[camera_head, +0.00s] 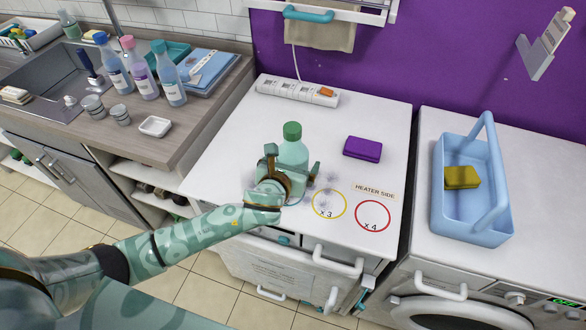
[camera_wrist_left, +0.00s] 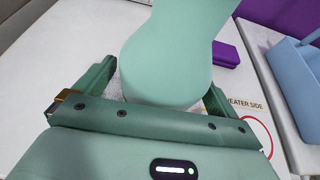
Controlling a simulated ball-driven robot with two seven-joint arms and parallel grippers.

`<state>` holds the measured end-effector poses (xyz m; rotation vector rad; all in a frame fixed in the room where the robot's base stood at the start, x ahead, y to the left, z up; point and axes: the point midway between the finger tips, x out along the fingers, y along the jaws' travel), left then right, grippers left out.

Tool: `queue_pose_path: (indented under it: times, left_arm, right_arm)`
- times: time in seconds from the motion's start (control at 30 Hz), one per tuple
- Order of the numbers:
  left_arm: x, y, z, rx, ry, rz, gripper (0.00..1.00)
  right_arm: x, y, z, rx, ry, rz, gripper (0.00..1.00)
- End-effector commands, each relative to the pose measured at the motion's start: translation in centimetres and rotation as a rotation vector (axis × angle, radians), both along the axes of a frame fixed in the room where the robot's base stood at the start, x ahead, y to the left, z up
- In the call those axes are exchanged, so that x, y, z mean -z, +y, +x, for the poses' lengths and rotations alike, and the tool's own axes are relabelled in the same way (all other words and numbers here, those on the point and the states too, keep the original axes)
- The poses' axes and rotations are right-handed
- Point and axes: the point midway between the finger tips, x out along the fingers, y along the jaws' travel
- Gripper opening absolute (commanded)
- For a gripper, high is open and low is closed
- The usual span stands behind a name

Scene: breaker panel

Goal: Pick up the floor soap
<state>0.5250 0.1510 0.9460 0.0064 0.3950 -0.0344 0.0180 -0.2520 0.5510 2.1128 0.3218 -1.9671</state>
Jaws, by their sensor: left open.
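A pale green bottle (camera_head: 292,155) with a dark green cap stands upright on the white appliance top (camera_head: 225,150); it looks like the floor soap, though I can read no label. My left gripper (camera_head: 291,174) is low at the bottle's near side, its two fingers spread on either side of it. In the left wrist view the bottle (camera_wrist_left: 170,55) rises between the open fingers of the left gripper (camera_wrist_left: 158,92). I cannot tell whether either finger touches it. My right gripper is not in view.
A purple sponge (camera_head: 362,148) lies right of the bottle. A power strip (camera_head: 298,92) lies behind. Yellow (camera_head: 329,204) and red circles mark the front right. A blue caddy (camera_head: 471,190) holding a yellow sponge (camera_head: 461,177) stands farther right. Several bottles stand by the sink at left.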

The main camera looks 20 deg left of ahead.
Motion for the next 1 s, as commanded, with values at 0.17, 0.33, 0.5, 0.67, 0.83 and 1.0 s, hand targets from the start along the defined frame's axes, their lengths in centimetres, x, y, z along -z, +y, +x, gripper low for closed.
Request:
queue_pose_path:
  times: [0.17, 0.33, 0.5, 0.67, 0.83, 1.0]
  left_arm:
    - [0.1, 0.0, 0.3, 0.000, 0.000, 0.000, 0.96]
    - [0.1, 0.0, 0.3, 0.000, 0.000, 0.000, 0.71]
    - [-0.1, 0.0, 0.3, 0.000, -0.003, 0.000, 0.28]
    - [-0.1, 0.0, 0.3, 0.000, -0.003, 0.000, 0.28]
    - [-0.7, 0.0, 0.3, 0.000, -0.004, 0.000, 0.28]
    - [-3.0, 0.0, 0.4, 0.000, -0.007, 0.000, 0.28]
  right_arm:
    - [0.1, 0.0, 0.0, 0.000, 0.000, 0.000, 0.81]
    - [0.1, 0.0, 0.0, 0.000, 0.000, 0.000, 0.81]
    - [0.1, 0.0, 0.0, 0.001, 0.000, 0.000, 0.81]
    - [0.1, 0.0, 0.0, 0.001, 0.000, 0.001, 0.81]
    - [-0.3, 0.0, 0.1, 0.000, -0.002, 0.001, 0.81]
    - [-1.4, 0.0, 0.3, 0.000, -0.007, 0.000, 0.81]
